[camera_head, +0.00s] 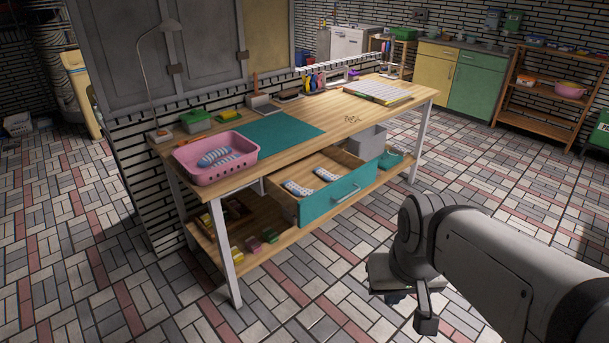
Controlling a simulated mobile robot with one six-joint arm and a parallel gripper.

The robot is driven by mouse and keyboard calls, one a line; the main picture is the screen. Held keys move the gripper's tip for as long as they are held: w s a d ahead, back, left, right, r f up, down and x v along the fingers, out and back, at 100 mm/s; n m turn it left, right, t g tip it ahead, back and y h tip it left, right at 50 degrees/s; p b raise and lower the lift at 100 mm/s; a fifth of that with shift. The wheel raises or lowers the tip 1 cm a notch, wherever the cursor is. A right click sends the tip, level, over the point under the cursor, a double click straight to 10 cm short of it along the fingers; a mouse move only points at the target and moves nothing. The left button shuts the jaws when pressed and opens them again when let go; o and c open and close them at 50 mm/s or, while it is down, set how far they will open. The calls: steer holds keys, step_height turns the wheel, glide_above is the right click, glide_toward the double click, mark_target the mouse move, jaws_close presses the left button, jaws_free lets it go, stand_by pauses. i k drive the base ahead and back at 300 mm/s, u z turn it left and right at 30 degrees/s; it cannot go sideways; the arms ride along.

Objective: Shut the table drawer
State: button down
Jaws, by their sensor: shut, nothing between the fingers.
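The table drawer (338,193) is pulled out from under the wooden table (345,112). Two pale blue patterned items, possibly rolled socks (298,188), lie in the open drawer. My gripper (427,322) hangs at the lower right, in front of and to the right of the drawer, apart from it. It is shut and empty. My arm hides part of the floor there.
A pink basket (215,158), a teal mat (267,131) and a striped board (378,92) lie on the tabletop. A grey bin (367,141) and small boxes stand on the lower shelf (285,238). Tiled floor (310,290) in front of the drawer looks clear.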

mark_target(357, 173)
steer(key=u, duration=0.15)
steer(key=i, duration=1)
steer(key=u, duration=0.05)
